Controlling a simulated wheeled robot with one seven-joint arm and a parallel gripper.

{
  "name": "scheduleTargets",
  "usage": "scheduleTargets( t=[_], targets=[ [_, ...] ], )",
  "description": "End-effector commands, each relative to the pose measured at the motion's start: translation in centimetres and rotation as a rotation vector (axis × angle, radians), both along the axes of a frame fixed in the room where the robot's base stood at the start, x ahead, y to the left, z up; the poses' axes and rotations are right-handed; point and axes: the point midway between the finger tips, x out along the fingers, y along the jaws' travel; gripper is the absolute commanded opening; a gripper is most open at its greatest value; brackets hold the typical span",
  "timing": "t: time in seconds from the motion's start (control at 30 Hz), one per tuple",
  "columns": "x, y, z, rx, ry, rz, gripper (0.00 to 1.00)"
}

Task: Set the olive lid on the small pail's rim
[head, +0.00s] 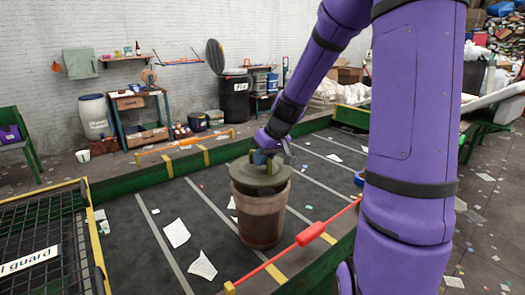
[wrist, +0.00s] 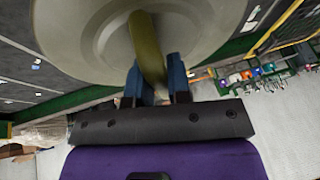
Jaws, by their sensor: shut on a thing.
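The olive lid (head: 258,178) is a round disc over the top of the small pail (head: 260,218), a brownish bucket standing on the dark belt. My gripper (head: 266,156) is above the lid, shut on its raised handle. In the wrist view the blue fingers of my gripper (wrist: 156,80) stand on both sides of the olive handle (wrist: 147,45), with the lid's broad disc (wrist: 95,35) beyond. The lid looks roughly level and centred over the pail. I cannot tell whether it touches the rim, and the pail's inside is hidden.
A red bar (head: 305,237) crosses near the belt's front edge, right of the pail. White paper scraps (head: 176,233) lie on the belt to the left. A black mesh guard (head: 45,245) stands at the left. A blue roll (head: 359,179) lies to the right.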

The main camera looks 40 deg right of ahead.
Motion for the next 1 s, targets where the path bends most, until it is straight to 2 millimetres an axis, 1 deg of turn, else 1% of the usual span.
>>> scheduleTargets(
  t=[0.2, 0.67, 1.0],
  targets=[
    [0.0, 0.0, -0.8, 0.001, 0.0, -0.002, 0.0],
    [0.0, 0.0, -0.9, -0.001, 0.0, -0.001, 0.0],
    [0.0, 0.0, -1.4, -0.001, 0.0, 0.0, 0.0]
  ],
)
